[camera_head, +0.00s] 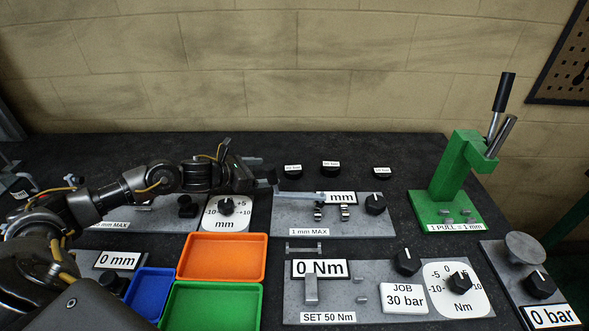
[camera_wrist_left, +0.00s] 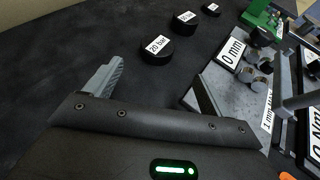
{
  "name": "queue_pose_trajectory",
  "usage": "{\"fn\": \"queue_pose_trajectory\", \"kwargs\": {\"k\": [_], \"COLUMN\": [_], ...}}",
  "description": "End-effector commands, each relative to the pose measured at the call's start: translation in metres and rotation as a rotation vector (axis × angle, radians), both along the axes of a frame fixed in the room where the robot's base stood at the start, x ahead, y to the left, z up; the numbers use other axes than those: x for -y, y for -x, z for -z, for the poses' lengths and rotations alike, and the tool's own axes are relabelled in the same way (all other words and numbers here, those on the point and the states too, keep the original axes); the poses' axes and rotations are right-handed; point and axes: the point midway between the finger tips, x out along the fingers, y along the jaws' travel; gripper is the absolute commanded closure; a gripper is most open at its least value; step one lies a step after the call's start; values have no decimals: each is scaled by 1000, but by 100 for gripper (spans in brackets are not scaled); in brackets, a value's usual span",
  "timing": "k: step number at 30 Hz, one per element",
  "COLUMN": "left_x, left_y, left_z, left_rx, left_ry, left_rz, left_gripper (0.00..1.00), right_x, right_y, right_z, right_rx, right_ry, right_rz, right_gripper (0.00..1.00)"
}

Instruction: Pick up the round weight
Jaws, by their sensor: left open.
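Three round black weights with white labels stand in a row at the back of the bench: the left one (camera_head: 292,171), the middle one (camera_head: 330,169) and the right one (camera_head: 382,173). In the left wrist view the nearest weight (camera_wrist_left: 156,52) reads "20 bar"; the other two, the middle (camera_wrist_left: 184,24) and the farthest (camera_wrist_left: 211,9), recede behind it. My left gripper (camera_head: 264,171) is open and empty, left of the row. In the left wrist view its spread fingers (camera_wrist_left: 155,78) point toward the 20 bar weight, with a gap between. My right gripper is not in view.
A grey gauge plate (camera_head: 290,222) with a knob and posts lies just in front of the weights. A green press (camera_head: 455,180) stands at right. Orange (camera_head: 222,277), blue and green trays lie in front. The bench around the weights is clear.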

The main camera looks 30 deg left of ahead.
Motion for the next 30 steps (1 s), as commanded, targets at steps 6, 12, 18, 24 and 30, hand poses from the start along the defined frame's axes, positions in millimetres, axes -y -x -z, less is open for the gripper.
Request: {"fn": "queue_pose_trajectory", "kwargs": {"k": [6,12,18,24,30], "left_x": [17,23,26,36,43], "left_y": [-28,-39,-45,-69,-82], "left_z": [10,18,19,29,38], "left_rx": [0,-1,-2,-2,-1], "left_ry": [4,2,4,5,2], "left_rz": [-1,-3,-2,-3,-2], "left_gripper": [18,18,18,18,18], "right_x": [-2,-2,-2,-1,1], "right_y": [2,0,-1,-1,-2], "right_z": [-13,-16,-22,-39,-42], "right_rx": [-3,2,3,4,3], "right_ry": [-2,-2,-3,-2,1], "right_rz": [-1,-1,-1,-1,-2], "right_gripper": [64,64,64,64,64]}}
